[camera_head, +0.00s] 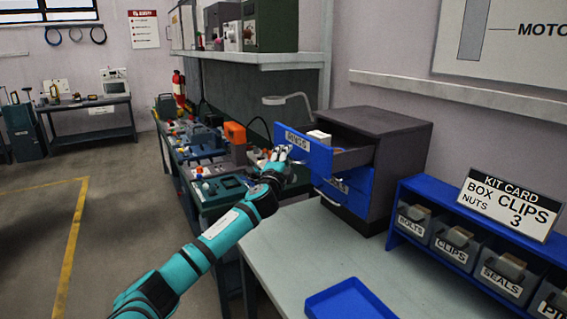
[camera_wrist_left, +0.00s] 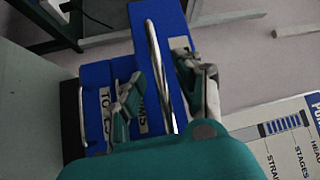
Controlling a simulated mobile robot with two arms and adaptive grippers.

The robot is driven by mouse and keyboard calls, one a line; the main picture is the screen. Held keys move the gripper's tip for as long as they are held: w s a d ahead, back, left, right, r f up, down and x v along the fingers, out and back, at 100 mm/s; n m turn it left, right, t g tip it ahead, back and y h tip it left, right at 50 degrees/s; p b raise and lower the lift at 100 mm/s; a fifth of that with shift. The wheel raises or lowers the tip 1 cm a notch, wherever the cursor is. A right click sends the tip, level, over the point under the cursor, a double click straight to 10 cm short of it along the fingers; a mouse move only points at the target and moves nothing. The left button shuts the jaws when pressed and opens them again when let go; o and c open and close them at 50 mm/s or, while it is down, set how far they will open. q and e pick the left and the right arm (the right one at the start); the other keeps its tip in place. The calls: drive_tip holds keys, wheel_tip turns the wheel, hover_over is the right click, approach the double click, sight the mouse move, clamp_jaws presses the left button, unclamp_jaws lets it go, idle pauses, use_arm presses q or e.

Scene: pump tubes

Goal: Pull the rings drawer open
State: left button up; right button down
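The grey cabinet (camera_head: 392,122) stands on the bench with blue drawer fronts. Its top drawer, labelled RINGS (camera_head: 312,154), is pulled well out, and its inside shows a white item (camera_head: 319,136). A lower drawer (camera_head: 350,188) sits in the cabinet; its label is partly hidden. My left gripper (camera_head: 277,158) is at the front of the rings drawer. In the left wrist view, the silver handle (camera_wrist_left: 160,75) lies between the parted fingers of my left gripper (camera_wrist_left: 158,85). I cannot tell whether either finger touches it. My right gripper is not in view.
A blue tray (camera_head: 348,300) lies on the bench at the front. A blue rack (camera_head: 437,248) of labelled grey bins and a kit card (camera_head: 510,205) stand to the right. A cluttered dark table (camera_head: 222,200) stands behind my left arm. The bench before the cabinet is clear.

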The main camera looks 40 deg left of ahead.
use_arm(q)
drive_tip(key=v, duration=1.2)
drive_tip(key=shift+w, duration=0.1)
